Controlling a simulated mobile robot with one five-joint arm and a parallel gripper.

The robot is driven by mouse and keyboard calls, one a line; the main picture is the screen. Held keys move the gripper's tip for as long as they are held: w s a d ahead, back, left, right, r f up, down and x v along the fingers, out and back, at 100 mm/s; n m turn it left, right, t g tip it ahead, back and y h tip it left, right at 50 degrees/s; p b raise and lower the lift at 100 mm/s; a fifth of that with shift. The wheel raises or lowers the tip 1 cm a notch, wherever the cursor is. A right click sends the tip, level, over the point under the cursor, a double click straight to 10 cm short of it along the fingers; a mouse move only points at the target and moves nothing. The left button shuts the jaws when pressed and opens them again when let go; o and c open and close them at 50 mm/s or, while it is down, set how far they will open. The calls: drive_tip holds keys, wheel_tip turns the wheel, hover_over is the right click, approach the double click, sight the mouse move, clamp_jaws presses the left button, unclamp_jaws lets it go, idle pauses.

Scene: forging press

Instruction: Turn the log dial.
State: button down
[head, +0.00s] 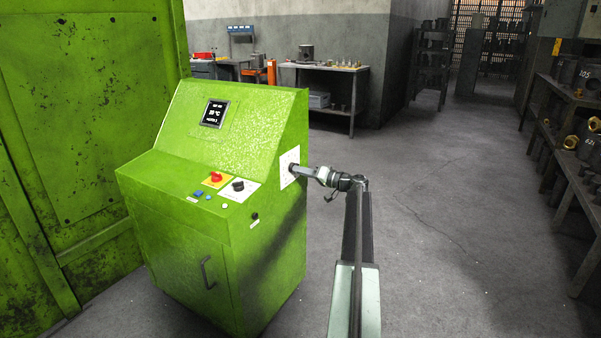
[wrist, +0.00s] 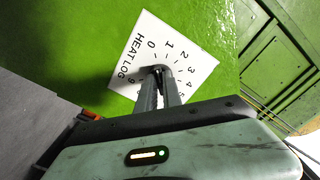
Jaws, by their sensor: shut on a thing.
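The log dial's white plate (wrist: 143,40) is on the green cabinet's side in the wrist view. It reads "HEAT LOG" and has digits around a dark centre knob (wrist: 156,70). The plate looks tilted in this view. In the head view the plate (head: 287,157) is on the right side face of the cabinet. My gripper (wrist: 161,76) reaches the plate's centre and is shut on the knob. The fingers cover most of the knob, so its pointer direction cannot be told. My gripper also shows against the plate in the head view (head: 296,170).
The green cabinet (head: 190,262) has a display (head: 214,114), a red knob (head: 216,176) and a black knob (head: 238,185) on its front panel. A workbench (head: 340,85) stands behind. A shelf with parts (head: 577,135) lines the right. The floor between is clear.

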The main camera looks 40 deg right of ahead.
drive_tip(key=shift+a, duration=0.1)
drive_tip(key=m, duration=1.7)
drive_tip(key=shift+r, duration=0.25)
drive_tip(key=shift+m, duration=0.4)
drive_tip(key=c, duration=1.5)
unclamp_jaws()
drive_tip(key=shift+p, duration=0.3)
drive_tip(key=shift+s, duration=0.15)
